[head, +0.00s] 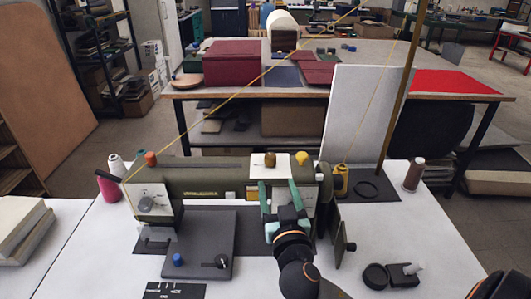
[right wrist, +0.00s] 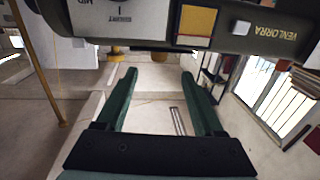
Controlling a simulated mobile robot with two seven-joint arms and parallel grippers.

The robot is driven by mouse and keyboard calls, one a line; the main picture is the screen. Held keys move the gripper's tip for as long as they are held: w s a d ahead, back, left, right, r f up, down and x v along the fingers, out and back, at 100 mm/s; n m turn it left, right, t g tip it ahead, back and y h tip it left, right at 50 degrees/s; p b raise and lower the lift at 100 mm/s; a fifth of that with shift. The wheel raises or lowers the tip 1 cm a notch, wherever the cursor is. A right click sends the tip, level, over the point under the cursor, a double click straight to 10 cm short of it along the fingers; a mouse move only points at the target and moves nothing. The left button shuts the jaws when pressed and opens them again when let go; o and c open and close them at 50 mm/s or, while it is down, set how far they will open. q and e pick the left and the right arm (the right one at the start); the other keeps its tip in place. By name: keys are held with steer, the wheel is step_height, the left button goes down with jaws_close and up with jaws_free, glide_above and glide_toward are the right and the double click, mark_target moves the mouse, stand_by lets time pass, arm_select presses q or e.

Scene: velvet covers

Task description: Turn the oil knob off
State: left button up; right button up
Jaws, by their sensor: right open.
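An olive-green machine (head: 208,180) stands on the white table in the head view. A brass knob (head: 270,159) sits on a white panel (head: 257,168) at its top. A yellow knob (head: 302,158) is to the right and an orange knob (head: 151,158) to the left. A black knob with a white pointer (head: 221,262) is on the grey plate in front. I cannot read which one is the oil knob. My right gripper (head: 278,184) is open and empty, its green fingers pointing at the machine just below the white panel. It also shows in the right wrist view (right wrist: 160,72), under the machine body (right wrist: 270,32).
A blue knob (head: 178,259) is on the grey plate (head: 205,235).

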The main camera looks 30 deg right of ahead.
mark_target(271, 162)
steer(key=p+x, duration=0.2)
steer(key=x, duration=0.8)
steer(key=shift+d+r, duration=0.1)
steer(key=shift+w+d+p, duration=0.25)
steer(key=shift+w+p, duration=0.05)
steer(key=shift+w, duration=0.4)
jaws_close()
